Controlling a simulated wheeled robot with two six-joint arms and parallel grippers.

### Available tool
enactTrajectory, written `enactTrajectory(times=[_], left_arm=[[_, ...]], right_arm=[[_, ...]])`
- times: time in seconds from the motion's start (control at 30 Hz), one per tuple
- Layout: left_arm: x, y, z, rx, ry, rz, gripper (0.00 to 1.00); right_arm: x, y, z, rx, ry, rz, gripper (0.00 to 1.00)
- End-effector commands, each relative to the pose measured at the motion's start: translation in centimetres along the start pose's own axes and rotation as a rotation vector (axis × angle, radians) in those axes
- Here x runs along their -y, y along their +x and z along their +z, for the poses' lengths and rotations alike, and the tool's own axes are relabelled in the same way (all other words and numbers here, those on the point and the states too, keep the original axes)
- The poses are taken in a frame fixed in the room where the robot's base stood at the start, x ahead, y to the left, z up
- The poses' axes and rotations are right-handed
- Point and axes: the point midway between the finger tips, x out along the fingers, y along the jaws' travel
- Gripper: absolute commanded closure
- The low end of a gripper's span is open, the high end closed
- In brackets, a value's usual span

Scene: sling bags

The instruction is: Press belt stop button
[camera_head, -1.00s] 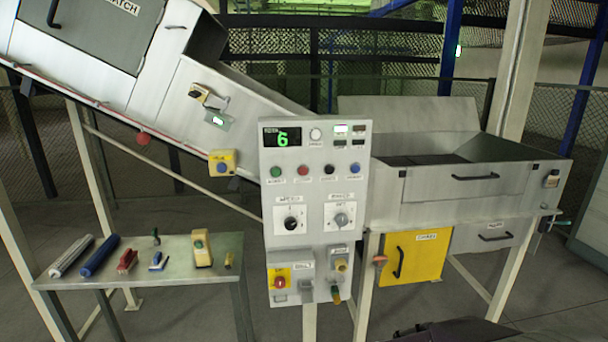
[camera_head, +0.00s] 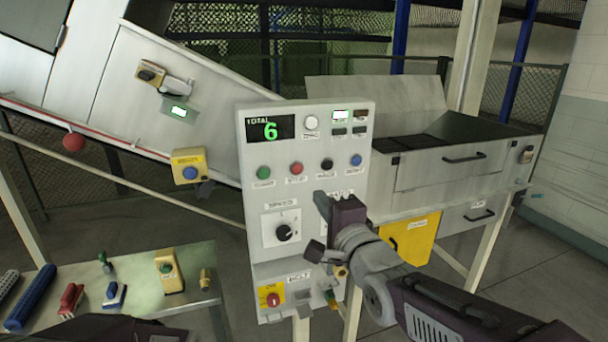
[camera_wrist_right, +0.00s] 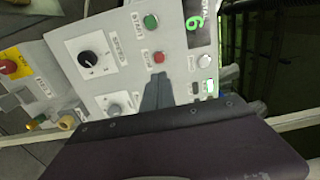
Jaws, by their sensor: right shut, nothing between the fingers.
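The grey control panel (camera_head: 262,215) stands upright in the middle of the head view. Its button row holds a green button (camera_head: 264,173), a red button (camera_head: 296,168) whose small label seems to read STOP, a black one (camera_head: 327,164) and a blue one (camera_head: 357,160). Lower down, a red knob on a yellow plate (camera_head: 273,299) sits beside a label that seems to read BELT. My right gripper (camera_head: 321,199) is shut and empty, in front of the panel below the button row. In the wrist view its tips (camera_wrist_right: 157,80) appear just below the red button (camera_wrist_right: 159,57), contact unclear. My left gripper is out of view.
A metal table (camera_head: 205,268) with several tools stands left of the panel. An inclined conveyor (camera_head: 110,75) runs behind it, with a yellow box with a blue button (camera_head: 189,166). A metal bin (camera_head: 450,175) with a yellow door (camera_head: 412,240) stands at right.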

Motion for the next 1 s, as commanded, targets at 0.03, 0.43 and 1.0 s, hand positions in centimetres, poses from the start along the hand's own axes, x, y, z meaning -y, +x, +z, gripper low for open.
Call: enactTrajectory(times=[0.03,0.43,1.0], left_arm=[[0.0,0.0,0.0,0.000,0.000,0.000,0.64],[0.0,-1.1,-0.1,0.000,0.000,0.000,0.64],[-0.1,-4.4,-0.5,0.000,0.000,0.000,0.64]], right_arm=[[0.0,0.0,0.0,-0.001,0.000,0.001,1.00],[0.1,3.3,-0.1,-0.002,-0.001,0.007,1.00],[0.0,13.5,-0.1,-0.002,-0.002,0.005,1.00]])
